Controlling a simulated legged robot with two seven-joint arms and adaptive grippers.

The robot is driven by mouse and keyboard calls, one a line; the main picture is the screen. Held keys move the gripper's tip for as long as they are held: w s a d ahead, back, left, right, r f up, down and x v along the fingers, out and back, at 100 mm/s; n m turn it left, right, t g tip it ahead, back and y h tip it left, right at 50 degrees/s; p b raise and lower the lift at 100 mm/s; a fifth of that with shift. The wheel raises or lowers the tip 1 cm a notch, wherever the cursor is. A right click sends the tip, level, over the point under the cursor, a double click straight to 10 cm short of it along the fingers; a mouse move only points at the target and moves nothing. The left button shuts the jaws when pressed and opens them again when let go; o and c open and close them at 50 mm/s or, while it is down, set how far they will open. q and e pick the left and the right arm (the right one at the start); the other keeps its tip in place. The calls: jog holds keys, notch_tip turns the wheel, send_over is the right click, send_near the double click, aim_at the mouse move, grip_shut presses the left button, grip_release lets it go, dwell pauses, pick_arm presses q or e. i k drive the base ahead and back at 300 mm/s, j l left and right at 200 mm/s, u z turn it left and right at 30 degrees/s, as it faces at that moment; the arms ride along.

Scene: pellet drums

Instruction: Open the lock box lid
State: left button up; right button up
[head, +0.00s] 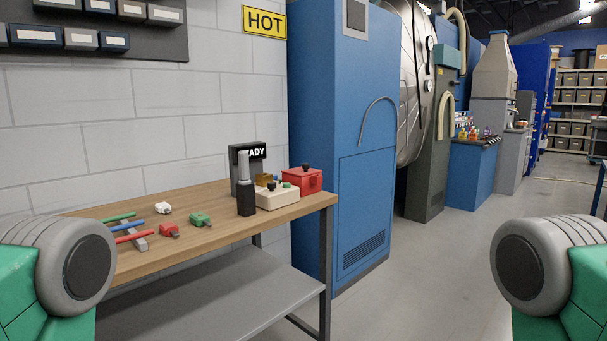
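A small red box (301,181) with a dark knob on top stands at the right end of the wooden table (200,240). It looks like the lock box, and its lid appears closed. My left and right arms show only as rounded grey and green parts at the lower left and lower right edges. Neither gripper is in view.
Near the red box are a cream control box (277,196), a black and grey cylinder (246,190) and a dark sign (243,160). Coloured tools (128,232) and small red and green pieces lie farther left. A blue cabinet (343,130) stands beyond the table; floor at right is clear.

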aim_at(305, 169)
jog(key=i+l, duration=0.35)
jog(key=i, duration=0.2)
jog(key=i+l+z, duration=0.1)
jog(key=i+l, duration=0.3)
jog(key=i, duration=0.1)
